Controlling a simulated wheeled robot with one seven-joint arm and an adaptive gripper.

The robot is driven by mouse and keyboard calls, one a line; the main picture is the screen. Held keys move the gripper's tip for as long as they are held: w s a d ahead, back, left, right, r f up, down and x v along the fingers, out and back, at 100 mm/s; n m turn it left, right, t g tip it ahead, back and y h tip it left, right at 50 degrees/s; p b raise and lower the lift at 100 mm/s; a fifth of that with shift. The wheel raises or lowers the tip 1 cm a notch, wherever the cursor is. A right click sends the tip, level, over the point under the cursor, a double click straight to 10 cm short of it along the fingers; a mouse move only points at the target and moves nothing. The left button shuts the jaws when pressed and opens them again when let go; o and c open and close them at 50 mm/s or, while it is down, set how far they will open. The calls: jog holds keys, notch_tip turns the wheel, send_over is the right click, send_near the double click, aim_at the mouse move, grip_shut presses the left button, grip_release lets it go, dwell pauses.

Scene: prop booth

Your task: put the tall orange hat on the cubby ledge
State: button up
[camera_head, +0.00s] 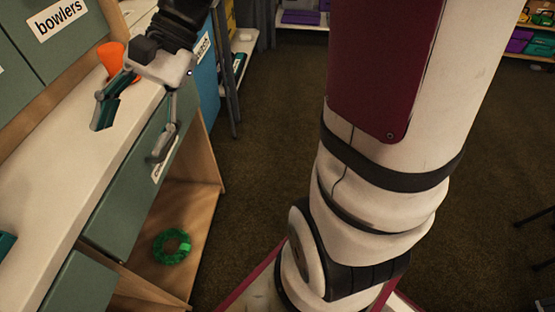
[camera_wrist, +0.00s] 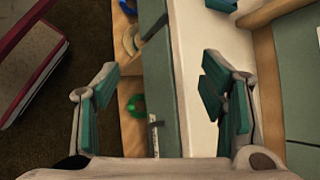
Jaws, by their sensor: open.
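An orange hat (camera_head: 112,57) shows in the head view at the far end of a white ledge (camera_head: 50,170), close to the green fronts. My gripper hides part of it, so its full shape and its contact with the ledge are unclear. My gripper (camera_head: 132,134) is open and empty, pointing down above the ledge's front edge, nearer the camera than the hat. In the wrist view its two fingers (camera_wrist: 160,82) are wide apart over the ledge's edge (camera_wrist: 195,100) and the green drawer front. The hat does not show in the wrist view.
A green ring (camera_head: 172,246) lies in the open wooden cubby (camera_head: 195,205) below. A "bowlers" label (camera_head: 57,17) marks an upper green front. A teal item (camera_head: 6,243) sits on the ledge at left. Open carpet (camera_head: 260,150) lies to the right.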

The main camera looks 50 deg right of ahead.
jog(key=s+d+n+h, duration=0.4)
jog(key=s+n, duration=0.1)
jog(key=s, duration=0.5)
jog(key=s+d+n+h, duration=0.5)
jog(key=s, duration=0.6)
jog(key=shift+s+r+t, duration=0.15)
jog(key=shift+r+t, duration=0.25)
jog(key=shift+r, duration=0.05)
notch_tip(320, 180, up, 24)
jog(key=t+p, duration=0.3)
jog(key=p, duration=1.9)
jog(key=shift+t+p, duration=0.3)
